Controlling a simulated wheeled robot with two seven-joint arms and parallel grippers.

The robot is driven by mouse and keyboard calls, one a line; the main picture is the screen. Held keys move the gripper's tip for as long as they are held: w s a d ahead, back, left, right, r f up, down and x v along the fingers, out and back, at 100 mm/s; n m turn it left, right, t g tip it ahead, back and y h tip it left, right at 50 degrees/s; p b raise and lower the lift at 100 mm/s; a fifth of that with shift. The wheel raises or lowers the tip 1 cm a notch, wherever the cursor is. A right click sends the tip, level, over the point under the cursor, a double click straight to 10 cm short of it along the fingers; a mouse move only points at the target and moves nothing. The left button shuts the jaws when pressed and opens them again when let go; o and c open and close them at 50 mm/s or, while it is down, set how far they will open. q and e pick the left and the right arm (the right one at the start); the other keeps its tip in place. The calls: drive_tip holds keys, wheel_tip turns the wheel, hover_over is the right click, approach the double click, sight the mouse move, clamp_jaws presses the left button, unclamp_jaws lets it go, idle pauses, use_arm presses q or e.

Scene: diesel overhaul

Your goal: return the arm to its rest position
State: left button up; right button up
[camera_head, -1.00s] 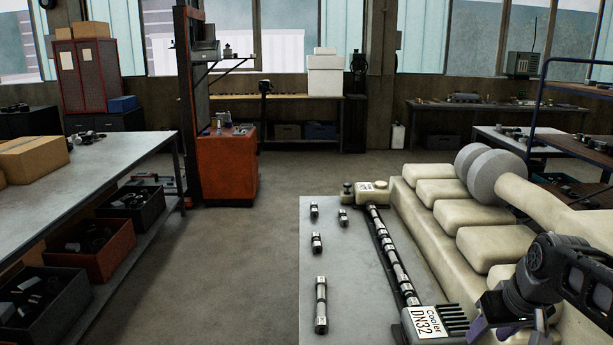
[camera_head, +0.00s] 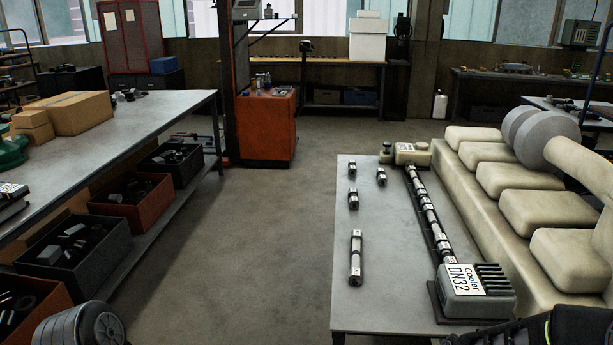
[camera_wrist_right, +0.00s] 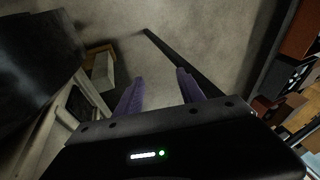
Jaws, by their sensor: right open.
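My right gripper (camera_wrist_right: 160,75) shows in the right wrist view. Its two purple fingers are apart, with nothing between them, over bare grey floor. In the head view the right gripper is hidden, and only a dark part, apparently of my right arm (camera_head: 570,328), shows at the bottom right edge. A grey rounded part, perhaps of my left arm (camera_head: 80,326), shows at the bottom left. My left gripper is out of view.
A grey table (camera_head: 385,295) holds pipe pieces (camera_head: 355,255) and the Cooler DN32 block (camera_head: 475,293), beside a large cream engine (camera_head: 500,180). At left, a workbench (camera_head: 140,120) has bins (camera_head: 130,205) beneath. The floor (camera_head: 250,240) between is clear.

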drive_tip(key=s+a+f+g+b, duration=0.1)
drive_tip(key=s+a+f+b, duration=0.1)
drive_tip(key=s+a+f, duration=0.5)
drive_tip(key=s+a+f+m+g+y+b, duration=0.1)
drive_tip(key=s+a+f+b, duration=0.1)
drive_tip(key=s+a+f, duration=0.5)
drive_tip(key=s+f, duration=0.5)
drive_tip(key=f, duration=0.1)
drive_tip(key=shift+s+a+f, duration=0.15)
drive_tip(key=shift+s+a, duration=0.05)
drive_tip(key=shift+s, duration=0.1)
